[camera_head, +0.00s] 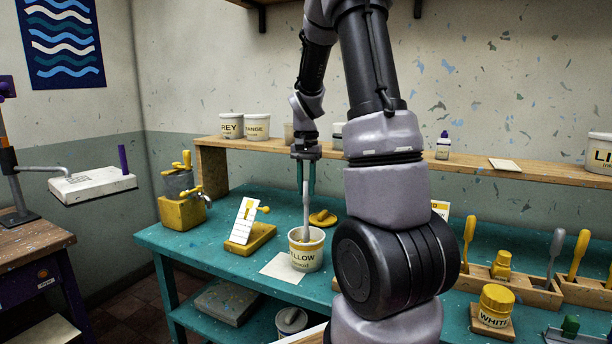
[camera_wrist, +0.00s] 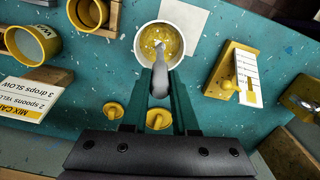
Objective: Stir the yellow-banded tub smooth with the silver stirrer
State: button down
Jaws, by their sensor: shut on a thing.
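The stirrer's tip is hidden in the contents.
A yellow stand with a white scale card (camera_head: 243,222) is left of the tub. Yellow lid-like pieces (camera_wrist: 158,119) lie close by. A mix card (camera_wrist: 35,88) and open yellow-rimmed containers (camera_wrist: 32,44) are on the other side. A wooden shelf (camera_head: 470,164) runs behind.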

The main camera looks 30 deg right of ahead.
aim_at(306, 205)
jog(key=shift+f, duration=3.55)
jog(key=s, duration=0.2)
jog(key=shift+s+d, duration=0.2)
jog(key=shift+s, duration=0.15)
